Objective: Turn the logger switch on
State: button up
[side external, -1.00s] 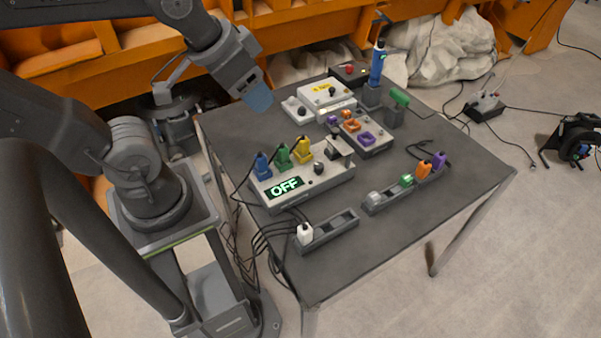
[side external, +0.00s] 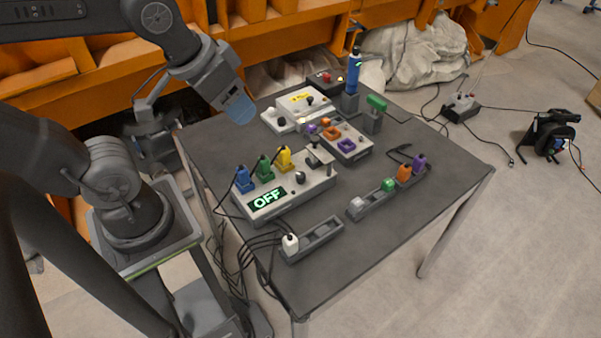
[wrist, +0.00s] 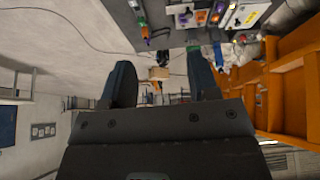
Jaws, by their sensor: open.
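A light grey box with a green-lit display reading OFF (side external: 268,198) sits on the left part of the table in the side view. Blue, green and yellow plugs (side external: 283,157) stand along its back edge. A dark round knob (side external: 300,177) is on its top, with a small raised lever-like part (side external: 316,151) at its right end. I cannot tell which one is the logger switch. My gripper (side external: 239,108) is above the table's back left, behind and above the box, apart from everything. In the wrist view its two fingers (wrist: 162,82) are spread with nothing between them.
A socket strip with a white plug (side external: 290,243) lies in front of the box. Another strip with coloured plugs (side external: 388,185) lies to the right. Behind stand a white box (side external: 300,101), a blue bottle-like item (side external: 353,72) and a green-handled item (side external: 376,103). Cables hang off the left edge.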

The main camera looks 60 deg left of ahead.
jog(key=w+a+f+n+g, duration=0.2)
jog(key=w+f+n, duration=0.3)
jog(key=w, duration=0.3)
jog(key=n+g, duration=0.3)
jog(key=n, duration=0.3)
send_near(300, 174)
notch_tip(300, 174, down, 9)
jog(key=shift+w+d+f, duration=0.15)
jog(key=shift+f, duration=0.1)
jog(key=shift+c, duration=0.3)
jog(key=c, duration=0.9)
jog(key=shift+o, duration=0.2)
jog(key=shift+m, duration=0.8)
jog(key=o, duration=0.9)
